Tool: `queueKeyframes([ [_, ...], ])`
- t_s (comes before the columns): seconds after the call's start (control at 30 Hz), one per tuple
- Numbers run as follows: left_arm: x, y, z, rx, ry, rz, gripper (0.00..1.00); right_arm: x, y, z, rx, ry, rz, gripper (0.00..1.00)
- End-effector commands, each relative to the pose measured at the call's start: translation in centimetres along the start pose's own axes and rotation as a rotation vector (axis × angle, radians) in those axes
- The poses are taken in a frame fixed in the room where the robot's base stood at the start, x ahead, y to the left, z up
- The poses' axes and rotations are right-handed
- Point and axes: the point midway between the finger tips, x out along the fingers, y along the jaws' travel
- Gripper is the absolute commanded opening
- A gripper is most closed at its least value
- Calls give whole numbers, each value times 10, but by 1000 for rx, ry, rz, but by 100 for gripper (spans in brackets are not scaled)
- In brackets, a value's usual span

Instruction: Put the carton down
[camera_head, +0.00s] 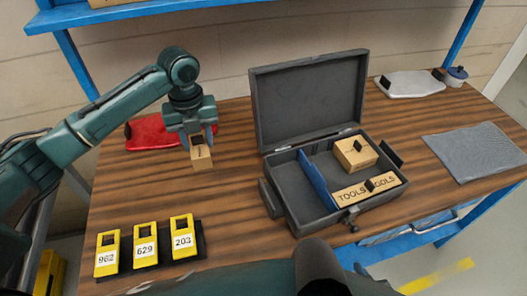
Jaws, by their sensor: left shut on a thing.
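My left gripper (201,141) points down over the left part of the wooden table (235,205). It is shut on a small tan carton (202,160), whose upper part is between the fingers. The carton is upright; I cannot tell whether its underside touches the table. My right gripper is not in view.
An open grey case (300,212) stands at centre right, lid up, with a blue divider (317,180), a tan box (356,153) and a labelled tan piece (350,196) inside. Yellow numbered holders (146,250) stand front left; a grey mat (478,152) lies right.

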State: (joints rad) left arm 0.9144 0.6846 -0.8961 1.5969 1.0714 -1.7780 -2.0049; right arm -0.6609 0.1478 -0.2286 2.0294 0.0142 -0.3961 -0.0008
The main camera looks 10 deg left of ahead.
Motion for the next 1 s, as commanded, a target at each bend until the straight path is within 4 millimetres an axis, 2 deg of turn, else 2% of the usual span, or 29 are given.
queueKeyframes([
  [0.1, 6, 0, 0, 0, 2, 1, 16, 0, 1, 0, -1, -1, 1, 40],
  [0.4, 56, 1, -1, -1, 2, 2, 16, -2, 2, 2, -6, -10, 2, 40],
  [0.57, 67, 0, 0, 0, 1, 0, 16, -3, 2, 5, -6, -17, 2, 40],
  [0.8, 98, 0, -1, 0, 2, 1, 16, -4, 2, 6, -5, -20, 3, 40],
  [1.0, 100, 0, 0, 1, -1, 0, 16, -3, 2, 6, -5, -20, 4, 40],
])
